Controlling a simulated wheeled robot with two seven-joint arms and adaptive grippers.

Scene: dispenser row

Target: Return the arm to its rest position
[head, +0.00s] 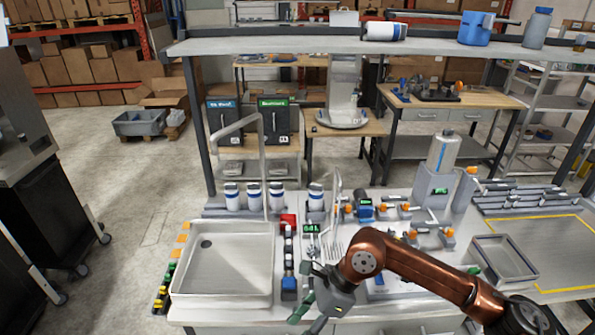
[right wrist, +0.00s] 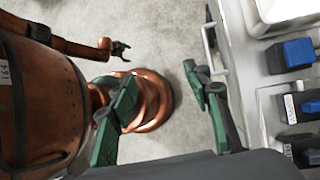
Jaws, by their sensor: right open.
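My right arm (head: 415,265) is copper-coloured and reaches in from the lower right over the front of the workbench (head: 385,322). Its gripper (head: 301,296) is near the bench's front edge, just right of the sink. In the right wrist view the green fingers of the right gripper (right wrist: 160,80) stand wide apart with nothing between them, the floor showing below. My left gripper (right wrist: 122,50) shows small in that view, at the end of a copper arm, its fingers apart and empty. The left arm is not in the head view.
A sink (head: 222,262) lies left of the right gripper. Dark dispensers with a blue part (head: 289,282) stand close beside it. White bottles (head: 254,198) line the back. An empty grey bin (head: 503,262) stands at right. A shelf (head: 330,44) spans above. Open floor (head: 115,220) lies left.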

